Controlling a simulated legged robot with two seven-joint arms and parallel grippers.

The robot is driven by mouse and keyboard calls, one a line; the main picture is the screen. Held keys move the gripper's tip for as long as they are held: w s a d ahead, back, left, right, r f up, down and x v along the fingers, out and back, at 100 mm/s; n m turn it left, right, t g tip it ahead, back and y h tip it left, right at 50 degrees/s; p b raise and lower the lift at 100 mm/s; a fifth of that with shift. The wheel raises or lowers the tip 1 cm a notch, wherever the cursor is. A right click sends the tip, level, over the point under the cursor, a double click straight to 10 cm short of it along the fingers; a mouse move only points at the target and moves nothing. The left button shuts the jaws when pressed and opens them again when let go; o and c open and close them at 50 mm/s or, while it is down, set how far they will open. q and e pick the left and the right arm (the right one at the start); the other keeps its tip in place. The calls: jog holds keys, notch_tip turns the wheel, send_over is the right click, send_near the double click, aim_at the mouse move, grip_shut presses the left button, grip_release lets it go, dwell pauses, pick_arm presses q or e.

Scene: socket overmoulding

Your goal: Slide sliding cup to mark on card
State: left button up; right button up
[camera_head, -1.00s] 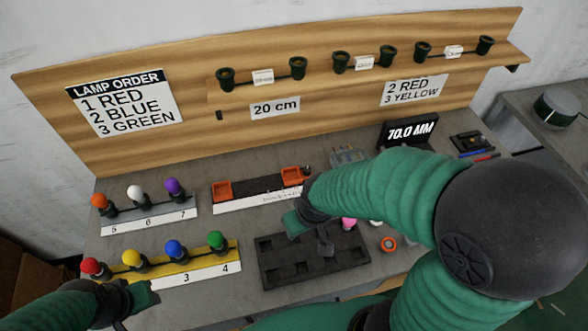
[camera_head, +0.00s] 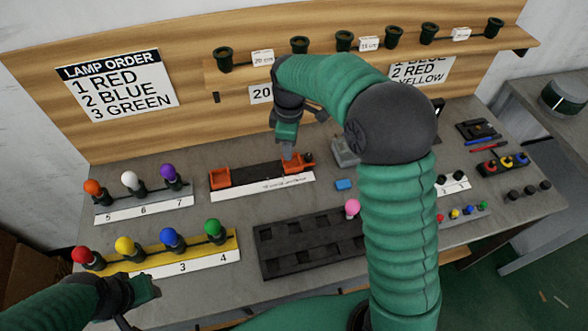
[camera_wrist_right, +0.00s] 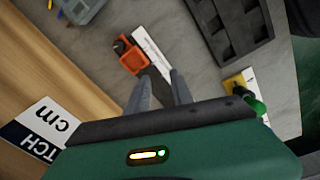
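A dark rail (camera_head: 255,174) with a white scale strip (camera_head: 262,189) lies at the back of the bench. An orange cup (camera_head: 220,178) sits at its left end and another orange cup (camera_head: 305,162) with a dark knob at its right end. I cannot tell which one slides. My right gripper (camera_head: 288,152) is over the rail beside the right cup. In the right wrist view, its fingers (camera_wrist_right: 160,86) are apart with the rail between and below them; the orange cup (camera_wrist_right: 130,57) is just beyond the tips. The "20 cm" card (camera_head: 261,94) is partly hidden.
Coloured lamps stand on a white-edged rack (camera_head: 145,211) and a yellow rack (camera_head: 170,262) at left. A black tray (camera_head: 285,262) lies in front. A grey box (camera_head: 345,150) and a blue block (camera_head: 344,185) are right of the rail.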

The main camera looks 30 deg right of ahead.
jog(key=w+d+n+b, duration=0.1)
jog(key=w+d+n, duration=0.3)
jog(key=w, duration=0.1)
jog(key=b, duration=0.2)
send_near(294, 167)
jog(key=shift+n+g, duration=0.4)
jog(key=f, duration=0.8)
jog(key=shift+w+d+f, duration=0.2)
jog(key=shift+w+f, duration=0.1)
jog(key=shift+f, duration=0.1)
grip_shut()
jog(key=shift+r, duration=0.15)
